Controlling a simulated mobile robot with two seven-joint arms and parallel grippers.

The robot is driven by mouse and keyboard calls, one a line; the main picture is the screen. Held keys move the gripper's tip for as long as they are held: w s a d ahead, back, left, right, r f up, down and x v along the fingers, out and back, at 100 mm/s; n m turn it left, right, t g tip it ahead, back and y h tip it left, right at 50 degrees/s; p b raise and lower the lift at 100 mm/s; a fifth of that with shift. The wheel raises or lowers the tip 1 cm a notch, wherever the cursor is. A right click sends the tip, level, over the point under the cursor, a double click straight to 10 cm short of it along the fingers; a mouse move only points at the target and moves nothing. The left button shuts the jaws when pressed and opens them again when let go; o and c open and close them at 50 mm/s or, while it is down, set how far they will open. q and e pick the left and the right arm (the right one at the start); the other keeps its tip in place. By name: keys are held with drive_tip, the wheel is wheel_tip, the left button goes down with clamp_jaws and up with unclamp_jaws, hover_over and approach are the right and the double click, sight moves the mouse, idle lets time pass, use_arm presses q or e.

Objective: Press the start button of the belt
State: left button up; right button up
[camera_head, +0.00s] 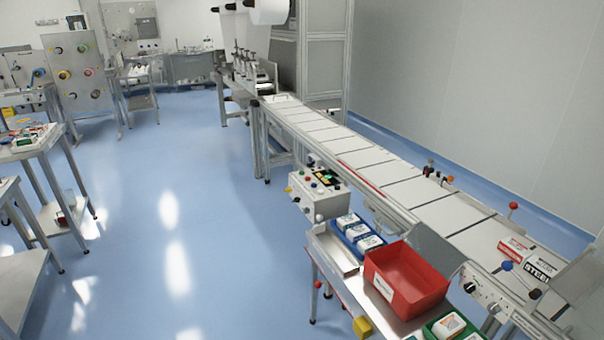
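The belt (405,193) runs from the back middle to the front right, with pale flat panels along its top. A light grey control box (322,203) stands at its left side. The box has a dark top panel (327,178) with small green, yellow and red parts, and several small coloured knobs or buttons on its face. A second panel (487,292) with dark knobs is on the belt's near side at the lower right. I cannot tell which button is the start button; labels are too small to read. Neither gripper is in view.
A side table holds a red bin (405,282), a blue tray (345,242) of white packs and a green tray (440,338). Boxes (513,250) lie on the belt's near end. Metal tables (32,150) stand at left. The blue floor (200,220) between is clear.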

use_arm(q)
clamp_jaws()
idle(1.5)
